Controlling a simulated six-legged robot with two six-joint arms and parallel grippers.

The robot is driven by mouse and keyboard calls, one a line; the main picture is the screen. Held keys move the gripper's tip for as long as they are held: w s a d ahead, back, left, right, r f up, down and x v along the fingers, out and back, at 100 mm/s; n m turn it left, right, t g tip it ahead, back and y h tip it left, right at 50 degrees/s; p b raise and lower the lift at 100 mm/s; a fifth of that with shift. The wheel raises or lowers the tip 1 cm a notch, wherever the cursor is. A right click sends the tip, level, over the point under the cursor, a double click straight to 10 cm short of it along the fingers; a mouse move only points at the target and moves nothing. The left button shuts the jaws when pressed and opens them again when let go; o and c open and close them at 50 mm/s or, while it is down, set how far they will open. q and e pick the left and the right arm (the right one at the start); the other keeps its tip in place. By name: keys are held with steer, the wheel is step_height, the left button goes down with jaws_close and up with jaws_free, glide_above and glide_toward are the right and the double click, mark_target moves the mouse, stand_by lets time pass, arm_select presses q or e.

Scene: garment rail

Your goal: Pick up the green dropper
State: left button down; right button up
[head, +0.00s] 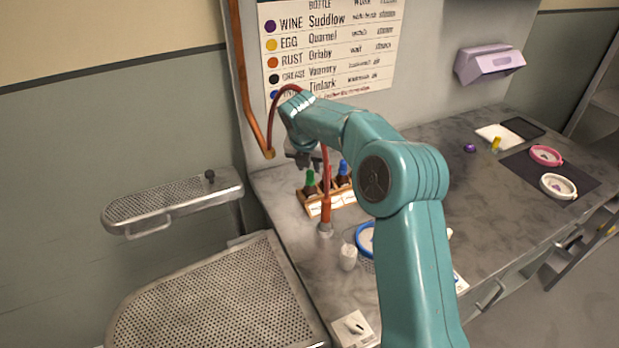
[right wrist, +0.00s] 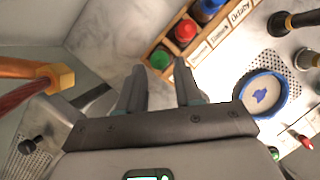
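The green dropper (head: 310,181) stands at the left end of a small wooden rack (head: 313,209) on the grey worktop. In the right wrist view its green top (right wrist: 159,60) shows between and beyond my fingertips. My right gripper (head: 311,160) is just above the rack, pointing down, partly hidden by my own arm. In the right wrist view its two fingers (right wrist: 159,70) are apart with nothing held between them. I cannot tell whether either finger touches the dropper. My left gripper is not in view.
A red-topped bottle (right wrist: 185,31) and a blue-topped bottle (right wrist: 208,8) share the rack. A red hose with an orange handle (head: 326,208) stands right in front of it. A blue-rimmed dish (head: 364,238) and a white cup (head: 348,257) are nearby. A copper pipe (head: 250,80) runs up the wall.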

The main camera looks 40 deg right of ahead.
mark_target(310, 171)
steer(key=shift+d+f, duration=0.2)
steer(key=shift+f, duration=0.2)
steer(key=x, duration=0.4)
steer(key=shift+w+f+p, duration=0.2)
steer(key=shift+w+p, duration=0.05)
steer(key=shift+p, duration=0.05)
steer(key=shift+s+r, duration=0.1)
steer(key=shift+s, duration=0.1)
steer(key=shift+w+a, duration=0.1)
jaws_close()
step_height(310, 171, up, 9)
steer(key=shift+r+p, duration=0.2)
steer(key=shift+p, duration=0.25)
step_height(310, 171, up, 11)
steer(key=p, duration=0.3)
steer(key=shift+f+p, duration=0.25)
steer(key=shift+p, duration=0.15)
